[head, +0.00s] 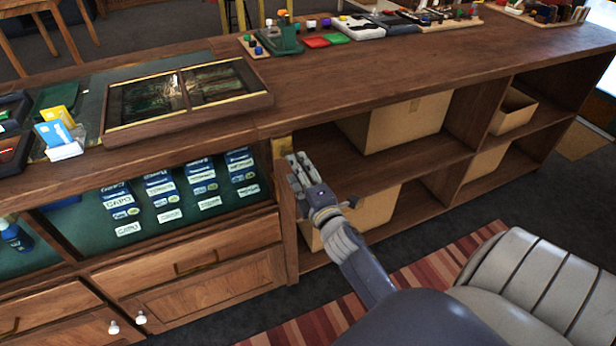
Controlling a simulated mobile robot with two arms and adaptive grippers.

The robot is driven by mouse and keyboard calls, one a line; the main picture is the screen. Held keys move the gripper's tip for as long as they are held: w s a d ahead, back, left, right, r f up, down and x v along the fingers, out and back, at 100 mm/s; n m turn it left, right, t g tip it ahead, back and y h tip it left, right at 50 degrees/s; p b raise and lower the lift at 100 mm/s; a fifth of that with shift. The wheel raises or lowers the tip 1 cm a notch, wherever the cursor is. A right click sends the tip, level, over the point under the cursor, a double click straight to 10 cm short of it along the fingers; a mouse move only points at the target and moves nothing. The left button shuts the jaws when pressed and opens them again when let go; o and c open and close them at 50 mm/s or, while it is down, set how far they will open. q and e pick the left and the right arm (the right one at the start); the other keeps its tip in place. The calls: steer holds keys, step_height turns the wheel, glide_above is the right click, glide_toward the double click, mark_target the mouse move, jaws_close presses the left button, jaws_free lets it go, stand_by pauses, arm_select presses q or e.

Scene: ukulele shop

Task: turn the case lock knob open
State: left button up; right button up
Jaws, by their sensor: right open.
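A brass-coloured lock plate (282,146) sits on the wooden post at the right end of the glass-fronted display case (185,246). A knob on it cannot be made out clearly; my right gripper partly hides this spot. My right gripper (296,168) is open, its fingers pointing up and left, just below and right of the plate. Whether it touches anything there cannot be told. Nothing shows between its fingers. My left gripper is out of view.
Cardboard boxes (402,122) stand on the open shelves at right. A framed glass-topped box (186,97) and a card holder (62,150) are on the counter (330,82). A padded grey seat (530,275) stands at lower right. A striped rug (318,327) lies on the floor.

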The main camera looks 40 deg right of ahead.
steer(key=v, duration=0.6)
steer(key=shift+s, duration=0.4)
steer(key=s+a+f+m+g+y, duration=0.1)
steer(key=s+a+f+m+g, duration=0.15)
steer(key=f, duration=0.95)
steer(key=s+a+f+m+g+y+p, duration=0.1)
steer(key=s+a+f+m+g, duration=0.2)
steer(key=f, duration=0.8)
steer(key=s+a+f+m+g+y, duration=0.1)
steer(key=s+a+f+g, duration=0.3)
steer(key=f, duration=0.8)
steer(key=s+f+m+g, duration=0.2)
steer(key=s+f, duration=0.3)
steer(key=s, duration=0.5)
steer(key=s+a+f+m+g+y, duration=0.1)
steer(key=s+f+m+g, duration=0.1)
steer(key=s+f, duration=0.4)
steer(key=s+a+f+m+g+p, duration=0.1)
steer(key=s+f, duration=0.4)
steer(key=s, duration=0.9)
steer(key=shift+s+f+m+g, duration=0.4)
steer(key=shift+m+g, duration=0.15)
steer(key=shift+g, duration=0.4)
steer(key=shift+w+a, duration=0.1)
